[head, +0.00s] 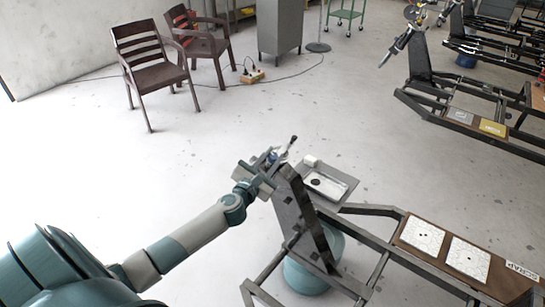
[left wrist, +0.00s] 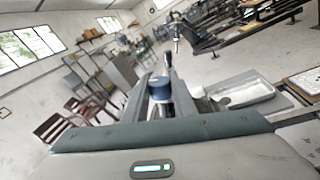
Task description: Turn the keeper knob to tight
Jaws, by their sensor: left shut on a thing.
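My left gripper (head: 270,158) is at the top of a dark upright post (head: 307,222) on a black frame. In the left wrist view my two fingers (left wrist: 160,92) stand on either side of a blue-grey round knob (left wrist: 159,86), shut on it. A dark rod with a thicker end (left wrist: 168,62) rises beyond the knob, and it also shows in the head view (head: 291,143). The knob is mostly hidden by my gripper in the head view. Its marks cannot be read. My right gripper is not in view.
A grey tray (head: 345,188) with a dark disc sits just right of the post. A brown board (head: 409,231) with white tiles and a scrap label lies on the frame at right. A teal drum (head: 305,278) stands below.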

